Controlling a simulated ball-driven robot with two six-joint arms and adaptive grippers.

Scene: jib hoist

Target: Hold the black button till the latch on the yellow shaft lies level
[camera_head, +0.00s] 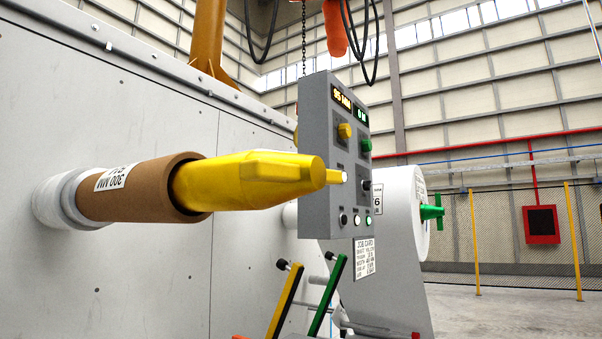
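The yellow shaft (235,182) sticks out of a brown core tube (135,188) and points right, tapering towards its free end. A dark button (366,186) shows on the panel's right side, below a green knob (365,146). A yellow knob (344,131) is higher up. Neither of my grippers is in view, and nothing is seen touching the panel.
A yellow lever (285,300) and a green lever (328,295) stand below the panel. A job card (364,258) hangs under it. A large white roll (405,212) with a green shaft end (431,212) stands behind. An orange hoist part (335,28) hangs above. The floor at right is open.

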